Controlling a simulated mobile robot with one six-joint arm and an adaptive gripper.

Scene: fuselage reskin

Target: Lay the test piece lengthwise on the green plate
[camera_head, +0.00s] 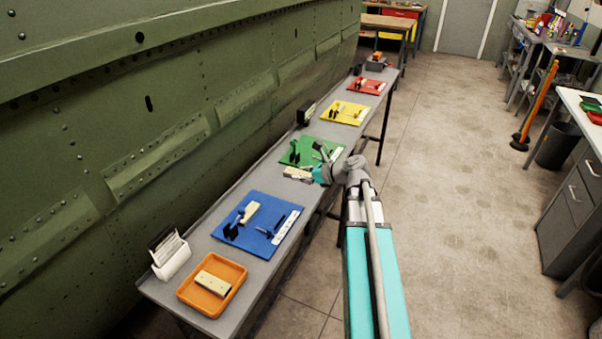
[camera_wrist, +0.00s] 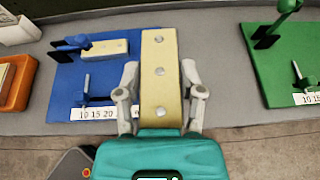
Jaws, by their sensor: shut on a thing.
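My gripper (camera_wrist: 161,95) is shut on a test piece (camera_wrist: 159,52), a pale yellow bar with several round metal spots, seen in the wrist view. The bar points away from my gripper, over the gap between the blue and green plates and overlapping the blue plate's edge in that view. In the head view the held piece (camera_head: 297,173) shows at my gripper's left, just in front of the green plate (camera_head: 332,163). The green plate also shows at the right of the wrist view (camera_wrist: 260,74). It carries a green clamp-like upright (camera_wrist: 280,20) and a white scale strip (camera_wrist: 308,98).
The blue plate (camera_head: 252,242) bears another pale bar (camera_head: 249,212) and a clamp. The orange tray (camera_head: 230,277) holds pale bars. Yellow (camera_head: 336,118) and red (camera_head: 360,88) plates lie farther along the grey bench (camera_head: 210,222). The green fuselage wall (camera_head: 150,110) runs behind it.

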